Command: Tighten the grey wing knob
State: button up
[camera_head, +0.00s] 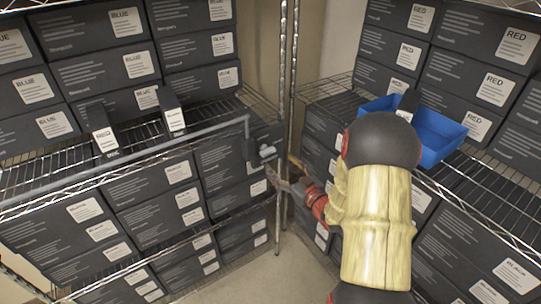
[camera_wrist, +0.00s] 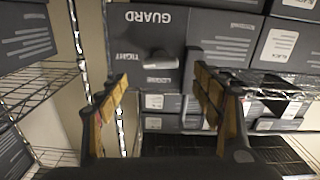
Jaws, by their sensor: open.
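The grey wing knob (camera_wrist: 160,61) shows in the wrist view as a short, pale grey bar in front of a dark face printed "GUARD". It lies between and beyond my fingertips.
Wire shelves with dark boxes labelled BLUE (camera_head: 100,72) stand left, and RED boxes (camera_head: 480,82) stand right. Chrome posts (camera_head: 288,100) rise at the corner close to my gripper. A blue bin (camera_head: 440,138) sits on the right shelf behind my arm.

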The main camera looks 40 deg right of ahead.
aim_at(270, 154)
jog(key=w+b, duration=0.1)
jog(key=w, duration=0.6)
jog(key=shift+w+d, duration=0.1)
jog(key=shift+w, duration=0.15)
jog(key=shift+c, duration=0.2)
jog(key=c, duration=1.1)
